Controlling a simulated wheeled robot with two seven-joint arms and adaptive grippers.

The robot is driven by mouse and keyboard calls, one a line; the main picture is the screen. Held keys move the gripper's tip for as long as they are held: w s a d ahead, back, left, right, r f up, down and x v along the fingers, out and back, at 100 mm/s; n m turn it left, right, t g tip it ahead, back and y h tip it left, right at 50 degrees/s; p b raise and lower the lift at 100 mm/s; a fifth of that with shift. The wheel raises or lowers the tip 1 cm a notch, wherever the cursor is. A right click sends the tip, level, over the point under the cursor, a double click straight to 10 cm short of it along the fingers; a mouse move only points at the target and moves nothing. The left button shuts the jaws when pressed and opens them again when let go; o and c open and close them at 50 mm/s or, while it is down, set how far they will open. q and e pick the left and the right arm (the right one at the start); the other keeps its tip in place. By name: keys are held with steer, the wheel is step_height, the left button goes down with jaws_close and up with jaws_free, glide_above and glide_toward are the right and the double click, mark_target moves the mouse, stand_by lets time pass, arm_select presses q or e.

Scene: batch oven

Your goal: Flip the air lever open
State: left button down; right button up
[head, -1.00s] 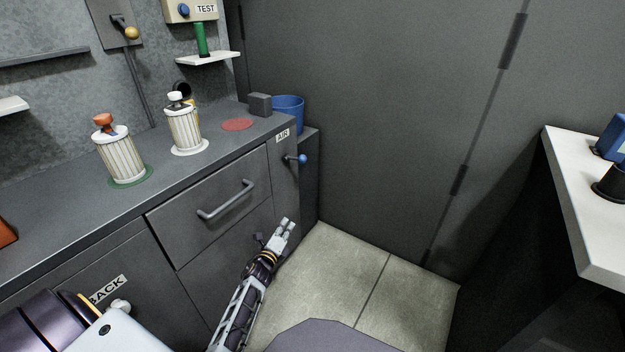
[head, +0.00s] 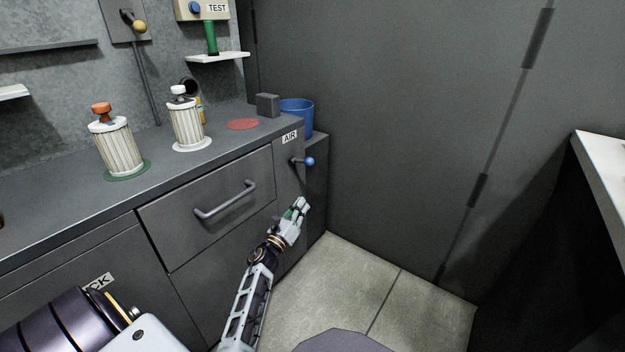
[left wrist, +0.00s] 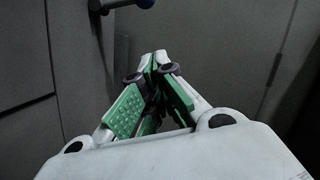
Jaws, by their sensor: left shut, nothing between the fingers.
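The air lever (head: 302,161) sticks out of the cabinet's right front panel, under a label reading AIR (head: 290,138). It has a dark stem and a blue ball knob. My left gripper (head: 300,204) is shut and empty, a little below the lever and apart from it. In the left wrist view the lever (left wrist: 126,4) shows at the top edge, partly cut off, beyond the shut fingertips (left wrist: 154,56) with their green pads. My right gripper is not in view.
A drawer with a bar handle (head: 225,202) is left of the lever. Two ribbed canisters (head: 117,152) (head: 187,125), a grey block (head: 267,105) and a blue bucket (head: 297,117) are above. A dark wall stands to the right. Floor is clear below.

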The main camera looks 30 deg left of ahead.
mark_target(302, 162)
arm_select(q)
steer(key=shift+w, duration=0.15)
steer(key=w+a+r+b, duration=0.2)
steer(key=w+r, duration=0.4)
steer(key=w, duration=0.3)
steer(key=shift+w+b, duration=0.15)
steer(key=shift+b, duration=0.2)
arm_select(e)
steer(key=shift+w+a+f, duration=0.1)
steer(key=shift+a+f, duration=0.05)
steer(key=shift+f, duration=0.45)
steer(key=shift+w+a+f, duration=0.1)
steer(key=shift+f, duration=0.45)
arm_select(q)
steer(key=shift+r+p, duration=0.2)
steer(key=shift+p, duration=0.1)
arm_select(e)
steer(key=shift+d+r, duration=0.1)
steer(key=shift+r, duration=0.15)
